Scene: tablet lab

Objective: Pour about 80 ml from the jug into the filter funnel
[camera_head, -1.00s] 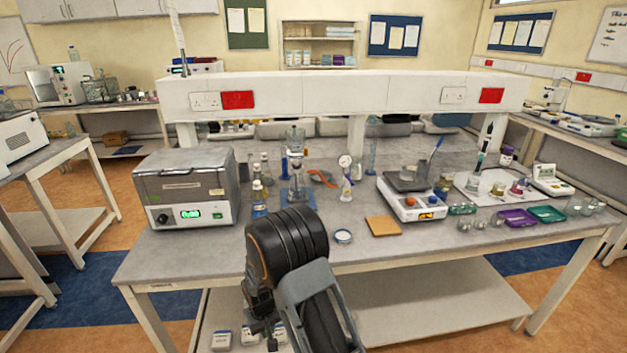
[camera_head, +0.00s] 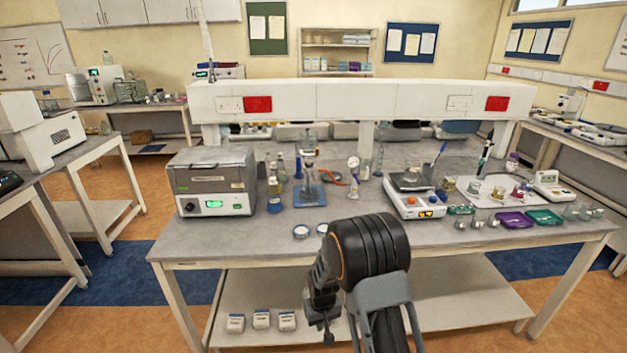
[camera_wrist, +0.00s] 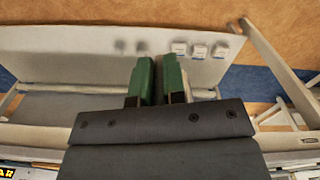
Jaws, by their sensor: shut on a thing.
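A stand with a blue base (camera_head: 310,196) is on the bench, left of centre, with a clear vessel (camera_head: 309,139) at its top. It looks like the filter funnel, but it is small. I cannot pick out the jug for certain. My gripper (camera_head: 328,334) hangs in front of the bench, well short of the stand and mostly behind my arm. In the wrist view its two green fingers (camera_wrist: 158,88) point over the lower shelf. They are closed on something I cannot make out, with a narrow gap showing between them.
The bench (camera_head: 240,240) has a lower shelf (camera_head: 450,295) with three white boxes (camera_head: 261,319). A grey heating unit (camera_head: 210,180) stands left, and a balance (camera_head: 412,199) right of the stand. Two round dishes (camera_head: 301,231) (camera_head: 322,229) lie near the front edge.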

